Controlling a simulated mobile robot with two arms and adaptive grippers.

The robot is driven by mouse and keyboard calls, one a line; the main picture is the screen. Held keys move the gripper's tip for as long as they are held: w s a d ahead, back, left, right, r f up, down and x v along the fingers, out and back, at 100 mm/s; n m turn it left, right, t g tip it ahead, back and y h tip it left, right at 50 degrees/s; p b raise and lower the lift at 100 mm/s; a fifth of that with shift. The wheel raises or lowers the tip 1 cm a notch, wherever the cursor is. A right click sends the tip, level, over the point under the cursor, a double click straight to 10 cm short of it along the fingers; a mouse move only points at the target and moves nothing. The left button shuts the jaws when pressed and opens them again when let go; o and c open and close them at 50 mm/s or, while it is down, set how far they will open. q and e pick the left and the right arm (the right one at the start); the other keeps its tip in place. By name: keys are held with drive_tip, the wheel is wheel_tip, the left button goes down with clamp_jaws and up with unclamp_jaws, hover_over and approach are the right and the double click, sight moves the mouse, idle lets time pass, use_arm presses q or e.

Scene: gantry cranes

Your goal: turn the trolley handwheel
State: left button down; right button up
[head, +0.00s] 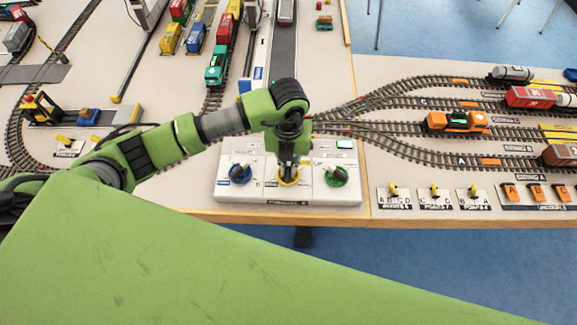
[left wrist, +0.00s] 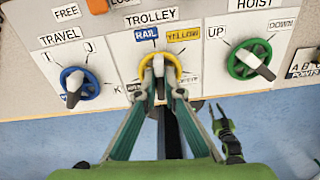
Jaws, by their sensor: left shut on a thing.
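The trolley handwheel is the yellow wheel (left wrist: 171,59) in the middle of the white control panel (head: 322,195). In the head view a bit of its yellow rim (head: 289,183) shows under my left gripper (head: 288,174). In the left wrist view my left gripper (left wrist: 159,70) is shut on the wheel's grip bar, with a finger on each side. The fingers hide part of the wheel. A blue RAIL label (left wrist: 146,34) and a yellow YELLOW label (left wrist: 184,35) sit above it. A green and black part (left wrist: 228,135), perhaps my right gripper, shows below the panel.
The blue travel wheel (left wrist: 79,87) is to the left and the green hoist wheel (left wrist: 246,61) to the right, both close. The panel stands at the table's front edge (head: 420,222). Model tracks and an orange locomotive (head: 455,121) lie behind and to the right.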

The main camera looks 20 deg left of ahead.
sight(288, 169)
use_arm(q)
drive_tip(key=shift+n, duration=0.6)
drive_tip(key=shift+r, duration=0.1)
drive_tip(key=c, duration=2.2)
unclamp_jaws()
drive_tip(key=shift+o, duration=0.2)
wheel_tip(288, 169, up, 12)
